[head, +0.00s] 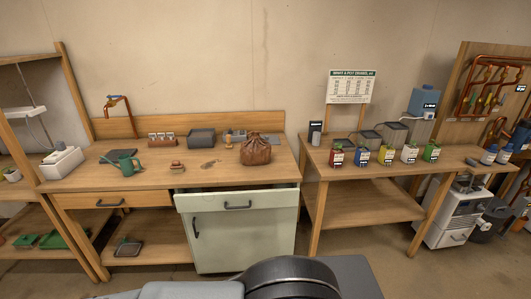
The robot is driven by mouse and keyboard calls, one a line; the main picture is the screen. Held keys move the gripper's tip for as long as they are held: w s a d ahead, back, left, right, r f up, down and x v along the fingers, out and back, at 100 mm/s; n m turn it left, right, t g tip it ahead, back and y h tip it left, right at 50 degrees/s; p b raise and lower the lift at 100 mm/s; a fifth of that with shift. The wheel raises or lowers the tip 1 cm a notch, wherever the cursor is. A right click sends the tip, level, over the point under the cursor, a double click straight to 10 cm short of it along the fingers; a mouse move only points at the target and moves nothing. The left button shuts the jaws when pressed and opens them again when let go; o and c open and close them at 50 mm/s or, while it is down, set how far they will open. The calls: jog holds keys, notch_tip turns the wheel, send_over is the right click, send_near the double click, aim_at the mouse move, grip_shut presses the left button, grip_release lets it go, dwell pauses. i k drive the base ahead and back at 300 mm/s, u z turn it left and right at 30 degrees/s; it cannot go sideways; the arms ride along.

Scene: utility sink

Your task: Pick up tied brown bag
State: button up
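The tied brown bag (255,150) stands upright on the right part of the wooden workbench top, gathered at its neck. It is near the bench's right end, behind the open drawer. My gripper is not in view. Only parts of my own body show at the bottom edge of the head view, well in front of the bench and apart from the bag.
The pale green drawer (238,200) juts out below the bag. A green watering can (124,163), a small brown item (177,167) and a grey box (201,138) share the benchtop. A second table (400,168) with several coloured containers stands right. Floor shows between the benches.

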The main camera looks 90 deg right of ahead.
aim_at(256, 150)
jog(key=z, duration=2.85)
jog(key=i, duration=1.65)
